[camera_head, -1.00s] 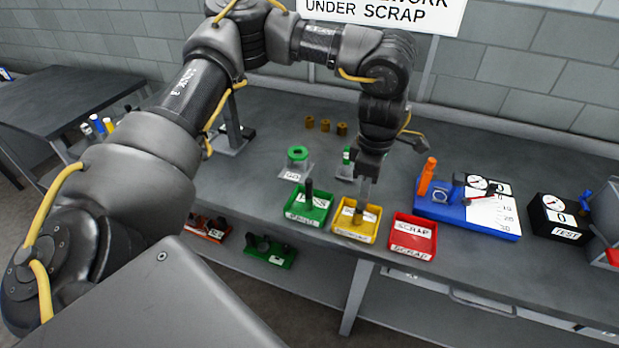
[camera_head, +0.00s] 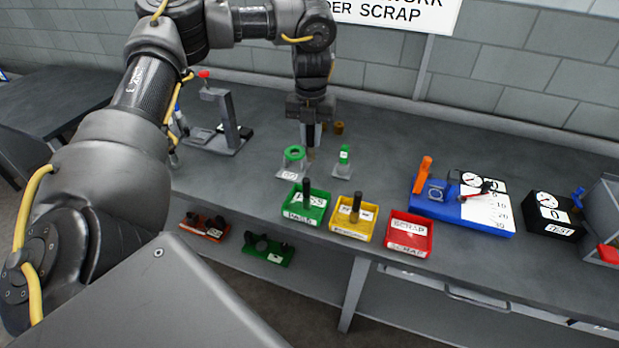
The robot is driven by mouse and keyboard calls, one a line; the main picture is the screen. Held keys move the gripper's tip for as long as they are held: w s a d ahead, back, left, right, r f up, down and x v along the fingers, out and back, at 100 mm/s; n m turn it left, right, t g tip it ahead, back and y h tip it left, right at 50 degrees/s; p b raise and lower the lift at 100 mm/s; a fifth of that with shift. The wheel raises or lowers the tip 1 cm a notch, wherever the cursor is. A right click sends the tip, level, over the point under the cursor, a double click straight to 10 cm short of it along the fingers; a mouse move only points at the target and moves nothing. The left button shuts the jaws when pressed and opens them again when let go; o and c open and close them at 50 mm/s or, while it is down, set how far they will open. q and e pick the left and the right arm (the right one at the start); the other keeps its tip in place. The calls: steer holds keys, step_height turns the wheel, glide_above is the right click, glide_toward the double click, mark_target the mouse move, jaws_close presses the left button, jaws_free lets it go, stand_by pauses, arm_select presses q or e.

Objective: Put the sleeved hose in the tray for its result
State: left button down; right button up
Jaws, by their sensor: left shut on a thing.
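My left gripper (camera_head: 311,143) points down at the middle of the bench, between the green ring gauge (camera_head: 294,154) and the green plug gauge (camera_head: 344,156). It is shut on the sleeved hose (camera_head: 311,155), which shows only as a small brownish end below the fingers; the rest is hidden. The green PASS tray (camera_head: 291,215) holds an upright dark piece (camera_head: 306,190). The yellow tray (camera_head: 338,231) holds another upright dark piece with a brownish lower part (camera_head: 355,209). The red SCRAP tray (camera_head: 410,250) looks empty. My right gripper is not in view.
Brass sleeves (camera_head: 339,127) stand behind my gripper. A press with a red knob (camera_head: 228,125) stands at left. At right are a blue fixture with dial (camera_head: 465,213) and a black TEST box (camera_head: 553,228). Bins (camera_head: 268,252) sit on the lower shelf.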

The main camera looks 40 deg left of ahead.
arm_select(q)
steer(key=shift+a+f, duration=0.1)
steer(key=shift+f, duration=7.9)
steer(key=c, duration=1.3)
jaws_free()
steer(key=shift+f, duration=0.15)
